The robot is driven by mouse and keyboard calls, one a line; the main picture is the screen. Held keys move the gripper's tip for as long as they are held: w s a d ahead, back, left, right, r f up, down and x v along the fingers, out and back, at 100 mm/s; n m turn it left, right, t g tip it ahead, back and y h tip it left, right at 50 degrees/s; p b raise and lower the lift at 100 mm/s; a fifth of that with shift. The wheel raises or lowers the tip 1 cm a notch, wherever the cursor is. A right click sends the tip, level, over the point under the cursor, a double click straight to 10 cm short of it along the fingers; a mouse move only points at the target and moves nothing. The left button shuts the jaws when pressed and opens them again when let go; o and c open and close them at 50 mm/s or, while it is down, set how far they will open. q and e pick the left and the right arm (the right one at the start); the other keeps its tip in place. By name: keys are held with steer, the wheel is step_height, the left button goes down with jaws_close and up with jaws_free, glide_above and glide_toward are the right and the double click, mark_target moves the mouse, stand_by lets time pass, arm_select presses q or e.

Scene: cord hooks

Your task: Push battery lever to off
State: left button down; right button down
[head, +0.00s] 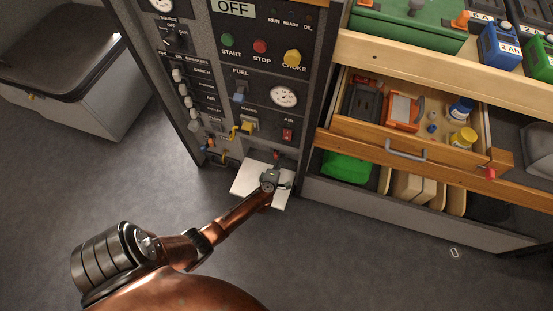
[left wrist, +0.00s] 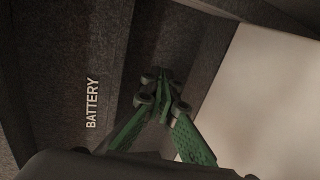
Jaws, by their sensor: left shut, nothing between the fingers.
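The grey control panel (head: 262,125) stands at the upper middle of the head view, with its switches facing me. My left gripper (head: 274,180) is low at the panel's foot, over a white flat surface. A small red part (head: 276,155) shows on the panel just above it; I cannot tell if it is the battery lever. In the left wrist view, the left gripper's green fingers (left wrist: 162,92) are shut and empty. The white BATTERY label (left wrist: 91,103) is on dark grey to their left. No lever shows clearly there; the fingers may hide it. My right gripper is out of view.
The white flat surface (head: 247,188) lies at the panel's foot. An open wooden drawer (head: 372,128) with tools and bottles juts out to the right. Yellow and orange cord ends are low on the panel. A grey bin (head: 105,105) stands at left.

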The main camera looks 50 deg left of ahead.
mark_target(276, 158)
arm_select(q)
steer(key=shift+s+a, duration=0.35)
steer(key=shift+a, duration=0.25)
steer(key=shift+s+a, duration=0.35)
steer(key=shift+a, duration=0.25)
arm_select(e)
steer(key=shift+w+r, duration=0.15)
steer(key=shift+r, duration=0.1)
arm_select(q)
steer(key=shift+s+d, duration=0.15)
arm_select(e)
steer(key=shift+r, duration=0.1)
